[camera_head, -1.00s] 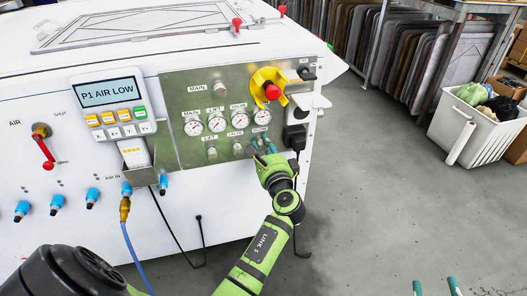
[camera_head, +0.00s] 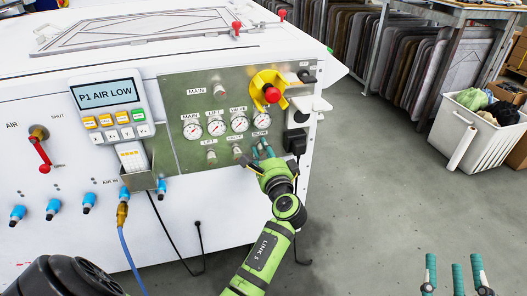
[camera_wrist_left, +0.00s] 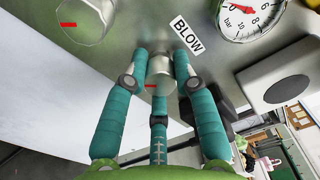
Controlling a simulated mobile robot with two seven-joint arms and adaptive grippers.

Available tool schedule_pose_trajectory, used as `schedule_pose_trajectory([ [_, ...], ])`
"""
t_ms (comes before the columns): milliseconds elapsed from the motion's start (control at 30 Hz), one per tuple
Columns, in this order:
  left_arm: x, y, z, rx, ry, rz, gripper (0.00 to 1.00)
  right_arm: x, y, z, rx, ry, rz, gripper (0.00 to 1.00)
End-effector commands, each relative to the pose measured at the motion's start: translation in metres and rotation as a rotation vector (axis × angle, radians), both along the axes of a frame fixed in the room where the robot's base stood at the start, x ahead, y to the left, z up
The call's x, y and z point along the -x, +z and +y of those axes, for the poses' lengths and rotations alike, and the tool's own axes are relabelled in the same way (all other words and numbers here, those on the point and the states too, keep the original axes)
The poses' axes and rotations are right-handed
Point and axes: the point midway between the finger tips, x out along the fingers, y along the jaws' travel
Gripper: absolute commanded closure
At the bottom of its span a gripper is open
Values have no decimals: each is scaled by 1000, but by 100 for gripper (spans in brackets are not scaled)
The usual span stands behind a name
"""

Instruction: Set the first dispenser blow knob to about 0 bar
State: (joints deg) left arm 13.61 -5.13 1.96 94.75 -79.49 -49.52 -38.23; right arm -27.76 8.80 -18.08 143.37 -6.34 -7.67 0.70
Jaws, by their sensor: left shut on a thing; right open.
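The blow knob (camera_wrist_left: 160,68) is a small metal cylinder with a red mark, just below the BLOW label (camera_wrist_left: 187,35) in the left wrist view. The teal fingers of my left gripper (camera_wrist_left: 160,85) are shut around it. In the head view my left gripper (camera_head: 262,150) is at the lower right of the metal panel (camera_head: 186,95) and hides the knob. The blow gauge (camera_head: 262,121) sits above it; in the left wrist view the gauge (camera_wrist_left: 250,15) is cut off and its exact reading is unclear. My right gripper (camera_head: 455,272) is open and empty at the bottom right.
More knobs and gauges sit left of the gripper, with a yellow-ringed red button (camera_head: 271,95) above. A black plug (camera_head: 295,141) with a cable is close on the right. A display (camera_head: 105,93) reads P1 AIR LOW. Open floor lies right of the machine, before a white bin (camera_head: 480,128).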

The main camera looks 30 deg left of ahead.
Motion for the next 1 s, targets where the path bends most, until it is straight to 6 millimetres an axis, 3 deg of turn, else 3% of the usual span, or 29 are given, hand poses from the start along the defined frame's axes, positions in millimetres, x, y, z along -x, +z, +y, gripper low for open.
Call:
schedule_pose_trajectory([
  [33, 1, 4, 4, -6, 11, -5, 60, 0, 0, 0, 0, 0, 0, 48],
  [67, 1, 4, 4, -6, 10, -5, 48, 0, 0, 0, 0, 0, 1, 48],
  [467, 3, 0, -2, -1, 3, 0, 48, 0, 0, 0, 1, 0, 1, 48],
  [800, 38, 0, -42, -1, 5, -1, 48, 0, 0, 0, 0, 0, 1, 48],
  [1000, 49, 1, -54, -3, 8, -1, 48, 0, 0, 0, 0, 0, 1, 48],
])
